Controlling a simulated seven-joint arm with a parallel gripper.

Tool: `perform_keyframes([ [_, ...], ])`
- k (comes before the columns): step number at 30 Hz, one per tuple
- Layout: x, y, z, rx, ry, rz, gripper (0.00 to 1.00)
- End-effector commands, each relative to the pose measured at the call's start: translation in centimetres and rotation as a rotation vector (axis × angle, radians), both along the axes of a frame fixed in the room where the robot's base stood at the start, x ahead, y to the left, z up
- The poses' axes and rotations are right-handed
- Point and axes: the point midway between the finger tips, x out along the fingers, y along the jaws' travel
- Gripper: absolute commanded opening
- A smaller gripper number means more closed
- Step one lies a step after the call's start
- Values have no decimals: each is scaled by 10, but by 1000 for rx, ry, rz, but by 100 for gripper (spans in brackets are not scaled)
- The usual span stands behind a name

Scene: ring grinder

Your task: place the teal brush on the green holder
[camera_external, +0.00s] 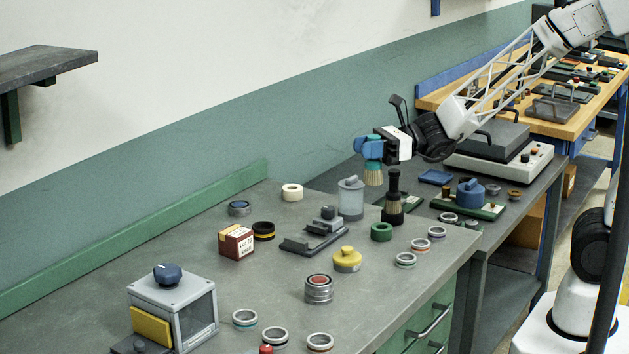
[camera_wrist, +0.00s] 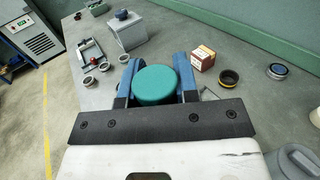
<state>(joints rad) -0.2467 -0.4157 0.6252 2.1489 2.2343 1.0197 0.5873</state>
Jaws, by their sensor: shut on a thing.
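My gripper (camera_external: 369,148) has blue fingers and is shut on the teal brush (camera_external: 373,164), which hangs bristles down above the back of the grey table. Its tan bristles are clear of the table. In the wrist view the brush's round teal top (camera_wrist: 155,86) sits between the two blue fingers (camera_wrist: 157,72). A short green ring-shaped piece (camera_external: 381,232), which looks like the green holder, stands on the table below and slightly right of the brush. It is not visible in the wrist view.
A black brush (camera_external: 393,197) stands upright just behind the green piece. A grey translucent canister (camera_external: 350,198) stands left of it. A yellow knobbed piece (camera_external: 347,260), a grey fixture (camera_external: 318,234) and several rings (camera_external: 405,260) lie nearby. The table's front edge is at right.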

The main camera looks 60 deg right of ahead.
Motion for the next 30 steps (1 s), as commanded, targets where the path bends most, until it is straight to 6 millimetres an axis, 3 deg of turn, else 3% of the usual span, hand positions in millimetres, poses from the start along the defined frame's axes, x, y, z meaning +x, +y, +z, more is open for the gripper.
perform_keyframes([
  [8,-22,-32,-20,-7,-1,-4,4],
  [21,-90,-98,-67,-8,-2,-4,4],
  [30,-129,-122,-88,-1,1,-1,4],
])
